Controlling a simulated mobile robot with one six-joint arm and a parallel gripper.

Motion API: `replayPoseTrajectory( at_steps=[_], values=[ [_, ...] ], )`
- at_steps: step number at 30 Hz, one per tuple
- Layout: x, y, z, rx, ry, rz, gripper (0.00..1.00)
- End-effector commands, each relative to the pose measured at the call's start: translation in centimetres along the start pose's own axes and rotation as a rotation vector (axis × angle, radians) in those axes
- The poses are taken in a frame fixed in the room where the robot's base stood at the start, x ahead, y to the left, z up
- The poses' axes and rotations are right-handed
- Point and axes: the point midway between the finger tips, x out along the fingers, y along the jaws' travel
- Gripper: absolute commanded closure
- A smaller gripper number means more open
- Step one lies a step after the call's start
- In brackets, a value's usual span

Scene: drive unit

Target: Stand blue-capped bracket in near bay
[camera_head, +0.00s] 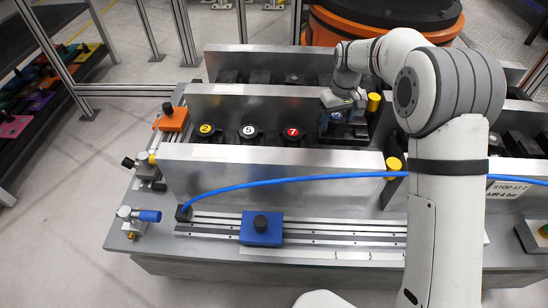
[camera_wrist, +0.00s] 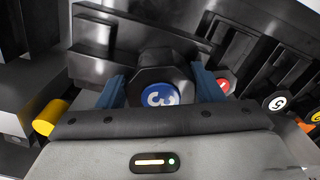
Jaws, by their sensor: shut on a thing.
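The blue-capped bracket (camera_wrist: 160,95) is a dark part whose round blue cap bears a white 3. In the wrist view my gripper (camera_wrist: 163,92) has its blue fingers on either side of it, shut on it. In the head view the blue cap (camera_head: 337,116) shows at the right end of the row in the near bay (camera_head: 270,160), beside the red cap. My gripper (camera_head: 345,104) is above it there. The bracket's lower part is hidden, so I cannot tell whether it touches the bay floor.
Brackets with yellow 2 (camera_head: 205,130), white 5 (camera_head: 248,131) and red 7 (camera_head: 292,132) caps stand left in the same bay. A far bay (camera_head: 260,77) holds dark parts. A blue hose (camera_head: 290,174) crosses the front wall. A blue block (camera_head: 261,229) sits on the front rail.

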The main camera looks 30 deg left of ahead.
Motion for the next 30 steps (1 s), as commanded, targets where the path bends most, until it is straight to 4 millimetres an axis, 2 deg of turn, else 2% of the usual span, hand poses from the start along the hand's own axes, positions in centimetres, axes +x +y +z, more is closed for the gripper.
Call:
replayPoseTrajectory(
  at_steps=[5,12,19,27,30],
  values=[
    [1.0,-0.5,-0.2,-0.009,0.004,0.001,1.00],
    [4.3,-0.9,-0.3,-0.016,0.003,0.001,1.00],
    [6.0,-1.0,-0.4,-0.017,0.004,0.002,1.00],
    [9.8,-1.0,-0.3,-0.018,0.002,0.001,1.00],
    [10.2,-1.0,-0.4,-0.018,0.004,0.001,1.00]
  ],
)
